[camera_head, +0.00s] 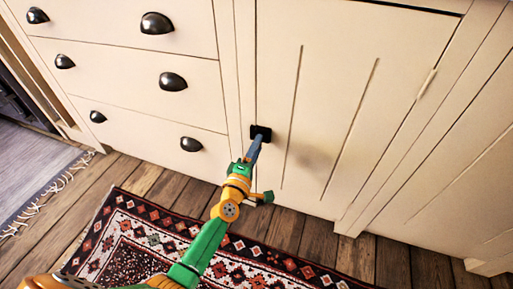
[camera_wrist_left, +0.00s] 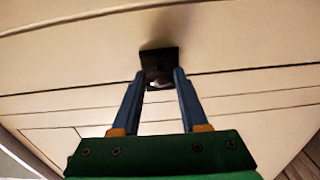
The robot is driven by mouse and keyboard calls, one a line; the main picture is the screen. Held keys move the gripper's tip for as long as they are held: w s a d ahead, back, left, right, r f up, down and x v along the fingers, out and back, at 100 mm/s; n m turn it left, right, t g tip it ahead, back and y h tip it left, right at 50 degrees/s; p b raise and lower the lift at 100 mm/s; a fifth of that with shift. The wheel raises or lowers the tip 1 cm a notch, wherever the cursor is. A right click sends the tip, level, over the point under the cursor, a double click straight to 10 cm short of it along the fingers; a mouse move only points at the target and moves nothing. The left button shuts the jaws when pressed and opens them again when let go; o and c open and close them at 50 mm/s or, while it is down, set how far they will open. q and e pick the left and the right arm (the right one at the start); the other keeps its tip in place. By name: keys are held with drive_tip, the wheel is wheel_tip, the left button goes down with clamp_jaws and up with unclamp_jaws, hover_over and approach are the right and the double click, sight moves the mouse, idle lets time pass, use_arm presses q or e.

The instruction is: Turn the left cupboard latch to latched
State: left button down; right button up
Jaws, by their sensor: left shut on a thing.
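The left cupboard latch (camera_head: 262,130) is a small dark fitting near the left edge of the cream cupboard door (camera_head: 335,90). In the left wrist view its dark square plate (camera_wrist_left: 158,58) sits just beyond my fingertips, with a small greyish part between them. My left gripper (camera_head: 256,143) reaches up from the lower left and is shut on the latch. Its two blue fingers (camera_wrist_left: 159,78) flank the latch's small part in the wrist view. The fingers hide much of the latch, so I cannot tell its turn angle. My right gripper is not in view.
Drawers with dark cup pulls (camera_head: 157,23) stand left of the door. A patterned red rug (camera_head: 118,252) lies on the wooden floor (camera_head: 145,178) below my left arm. Another cream panel (camera_head: 460,170) continues at the right.

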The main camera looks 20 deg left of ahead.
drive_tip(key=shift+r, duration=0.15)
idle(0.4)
use_arm(q)
drive_tip(key=shift+c, duration=2.1)
unclamp_jaws()
drive_tip(key=s+p, duration=0.1)
drive_tip(key=s, duration=0.6)
drive_tip(key=shift+p, duration=0.3)
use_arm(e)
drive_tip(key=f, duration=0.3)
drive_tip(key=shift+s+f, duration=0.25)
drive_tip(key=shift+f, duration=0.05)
use_arm(q)
drive_tip(key=shift+a, duration=0.1)
